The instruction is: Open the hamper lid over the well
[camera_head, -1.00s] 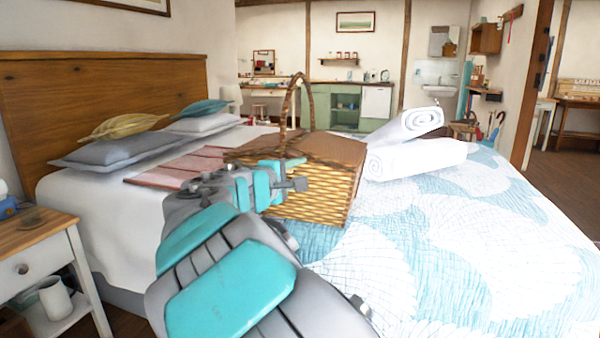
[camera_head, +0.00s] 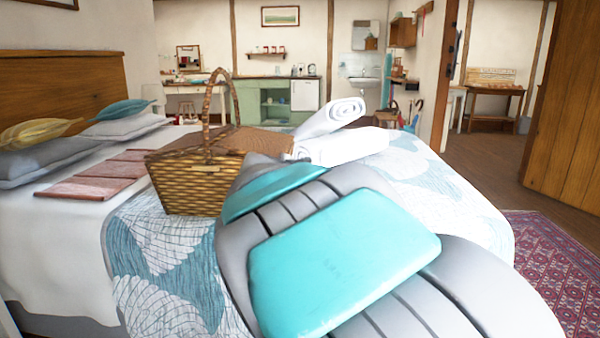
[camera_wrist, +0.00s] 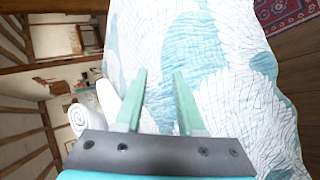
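The hamper (camera_head: 190,188) is a wicker basket with a tall arched handle (camera_head: 208,118), standing upright on the bed. In the head view it is left of my arm. Its brown woven lid (camera_head: 262,141) lies flat across the top and looks closed, though my arm hides part of the hamper's right side. My gripper (camera_wrist: 159,75) shows in the wrist view with its two green fingers apart and nothing between them. It is over the patterned quilt, and the hamper does not show there. In the head view my own arm hides the gripper.
Rolled white towels (camera_head: 343,146) lie just right of the hamper; a roll also shows in the wrist view (camera_wrist: 78,117). The bed quilt (camera_head: 160,225) is otherwise clear. A patterned rug (camera_head: 560,262) covers floor at right.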

